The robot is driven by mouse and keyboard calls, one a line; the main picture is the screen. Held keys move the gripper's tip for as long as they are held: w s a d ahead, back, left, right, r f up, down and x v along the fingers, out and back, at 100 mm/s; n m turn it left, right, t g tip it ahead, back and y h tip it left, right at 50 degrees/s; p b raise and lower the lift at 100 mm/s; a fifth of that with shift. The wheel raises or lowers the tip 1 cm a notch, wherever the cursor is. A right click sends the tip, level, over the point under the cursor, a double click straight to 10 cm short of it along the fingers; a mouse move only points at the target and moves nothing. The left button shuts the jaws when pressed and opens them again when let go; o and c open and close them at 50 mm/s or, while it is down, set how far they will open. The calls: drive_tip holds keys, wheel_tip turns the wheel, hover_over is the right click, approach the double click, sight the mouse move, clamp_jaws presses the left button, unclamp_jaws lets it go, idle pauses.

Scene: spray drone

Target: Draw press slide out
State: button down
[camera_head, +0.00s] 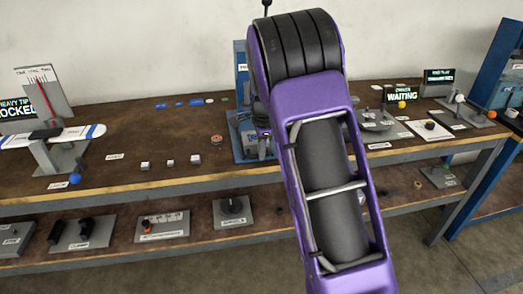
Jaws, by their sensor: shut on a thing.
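The blue press (241,65) stands on the bench behind my purple arm. Its upright and the left part of its blue base (250,148) show at the arm's left edge. My gripper (262,143) is low in front of the press, mostly covered by my own arm, with only a purple and dark part of the wrist end showing. It is shut on a part at the press, apparently the slide. The slide itself and the fingertips are hidden, so I cannot tell how far out the slide is.
A winged drone (52,134) sits on a grey stand at the left. Small blocks (170,163) lie on the bench left of the press. A "WAITING" display (401,94) and fixtures stand at the right. The lower shelf holds several devices, including a dial unit (232,211).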

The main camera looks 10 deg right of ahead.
drive_tip(key=shift+s+f, duration=0.1)
drive_tip(key=shift+s, duration=0.15)
drive_tip(key=c, duration=0.9)
unclamp_jaws()
drive_tip(key=shift+r, duration=0.4)
drive_tip(key=shift+p+v, duration=1.15)
drive_tip(key=shift+v, duration=7.25)
